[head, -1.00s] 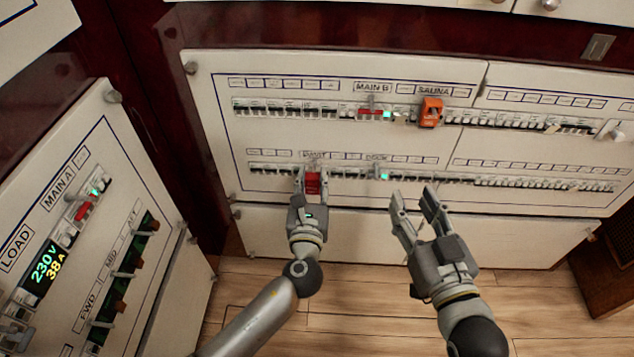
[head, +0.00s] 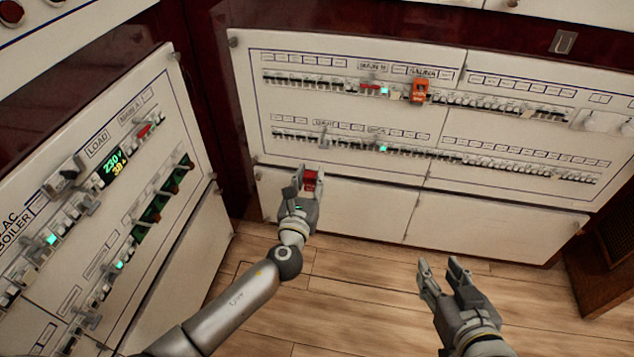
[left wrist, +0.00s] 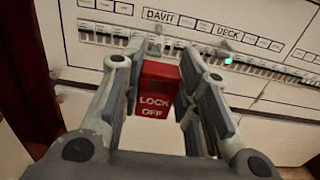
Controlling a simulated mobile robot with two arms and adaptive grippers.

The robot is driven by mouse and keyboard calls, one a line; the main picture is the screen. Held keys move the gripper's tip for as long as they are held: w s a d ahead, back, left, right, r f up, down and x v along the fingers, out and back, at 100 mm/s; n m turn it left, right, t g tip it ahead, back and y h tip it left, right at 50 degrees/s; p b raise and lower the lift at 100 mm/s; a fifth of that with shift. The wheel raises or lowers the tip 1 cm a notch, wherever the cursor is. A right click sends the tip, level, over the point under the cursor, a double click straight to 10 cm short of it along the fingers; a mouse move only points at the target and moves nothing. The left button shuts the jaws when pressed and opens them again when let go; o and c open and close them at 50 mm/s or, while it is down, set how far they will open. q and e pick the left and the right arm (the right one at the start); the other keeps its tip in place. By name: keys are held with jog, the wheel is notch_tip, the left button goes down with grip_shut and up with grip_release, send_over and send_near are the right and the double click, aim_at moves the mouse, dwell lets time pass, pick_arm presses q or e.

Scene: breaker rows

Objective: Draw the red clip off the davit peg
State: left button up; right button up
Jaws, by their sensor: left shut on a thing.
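The red clip (head: 311,180), lettered LOCK OFF in the left wrist view (left wrist: 155,98), is between the fingers of my left gripper (head: 306,182). The gripper is shut on it and holds it in front of the panel, apart from the lower breaker row. The davit peg (head: 323,137) stands bare, a small grey stub under the DAVIT label; it also shows in the left wrist view (left wrist: 157,40), just above the clip. My right gripper (head: 441,270) is open and empty, low over the floor at the right.
An orange clip (head: 420,91) sits on the upper row of the wide breaker panel (head: 350,107). A second panel (head: 190,118) with switches and a lit display stands close on the left. The wooden floor (head: 350,290) between is clear.

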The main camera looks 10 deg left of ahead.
jog(key=shift+s+d, duration=0.15)
jog(key=shift+s, duration=0.1)
jog(key=shift+f, duration=0.15)
dwell(0.3)
jog(key=shift+s+d+f+g, duration=0.1)
jog(key=shift+s+f+g, duration=0.1)
jog(key=shift+f+g, duration=0.1)
jog(key=shift+s+d+f, duration=0.15)
jog(key=shift+s+f, duration=0.05)
jog(key=shift+s+f+g, duration=0.1)
jog(key=shift+g, duration=0.2)
